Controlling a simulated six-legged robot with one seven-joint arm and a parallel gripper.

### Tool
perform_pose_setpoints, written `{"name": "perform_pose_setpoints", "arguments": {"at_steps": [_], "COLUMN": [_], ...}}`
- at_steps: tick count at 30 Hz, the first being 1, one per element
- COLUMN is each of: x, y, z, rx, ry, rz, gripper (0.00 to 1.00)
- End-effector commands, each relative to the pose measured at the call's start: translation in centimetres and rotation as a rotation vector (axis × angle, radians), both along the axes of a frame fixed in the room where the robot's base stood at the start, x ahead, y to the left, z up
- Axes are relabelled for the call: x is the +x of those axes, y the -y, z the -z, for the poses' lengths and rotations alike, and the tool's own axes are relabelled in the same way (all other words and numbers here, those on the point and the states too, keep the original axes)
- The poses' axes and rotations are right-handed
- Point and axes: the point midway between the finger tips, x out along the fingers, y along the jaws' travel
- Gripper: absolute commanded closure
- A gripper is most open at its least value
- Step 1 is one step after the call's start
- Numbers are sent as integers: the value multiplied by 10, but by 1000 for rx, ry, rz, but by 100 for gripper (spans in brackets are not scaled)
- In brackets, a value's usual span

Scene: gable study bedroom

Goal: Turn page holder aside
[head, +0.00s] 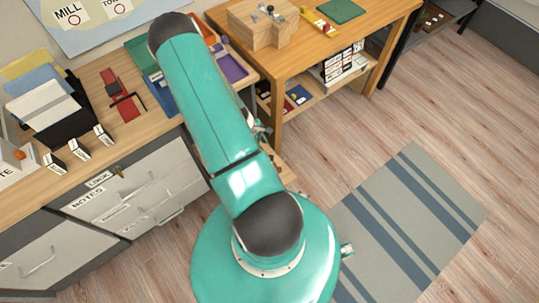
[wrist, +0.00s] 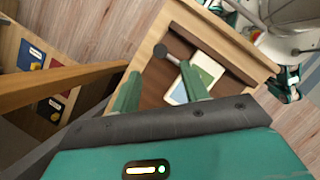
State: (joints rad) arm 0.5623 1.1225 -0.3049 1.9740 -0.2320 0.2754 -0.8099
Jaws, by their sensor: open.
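In the wrist view, a dark round knob with a short thin rod (wrist: 161,50) stands over a brown surface inside a shallow wooden tray or drawer (wrist: 147,38). It looks like the page holder, though I cannot be sure. A card with blue and green patches (wrist: 207,72) lies beside the rod's end, partly hidden by a finger. My gripper (wrist: 160,72) is open, its two green fingers apart. The knob shows beyond the gap between the fingertips, and nothing is visible between the fingers. In the head view, my arm hides the gripper and the holder.
In the head view, a wooden table (head: 290,62) with a wooden box (head: 262,24) stands at the back. A desk (head: 60,165) with card files and drawers is at left. A striped rug (head: 410,220) lies on open floor at right.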

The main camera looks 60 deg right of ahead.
Motion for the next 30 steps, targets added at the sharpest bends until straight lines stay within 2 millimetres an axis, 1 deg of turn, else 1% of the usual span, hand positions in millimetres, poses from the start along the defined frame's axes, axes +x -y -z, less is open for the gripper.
{"name": "perform_pose_setpoints", "arguments": {"at_steps": [1,6,9,12,17,25,29,30], "x": [-5,-16,-23,-27,-30,-30,-30,-30], "y": [1,5,6,8,10,10,10,10], "z": [10,39,55,66,76,76,76,76], "rx": [3,2,2,1,0,0,0,0], "ry": [-4,-4,-3,-2,0,0,0,0], "rz": [2,0,0,1,0,0,0,0], "gripper": [55,55,55,55,55,55,81,88]}}
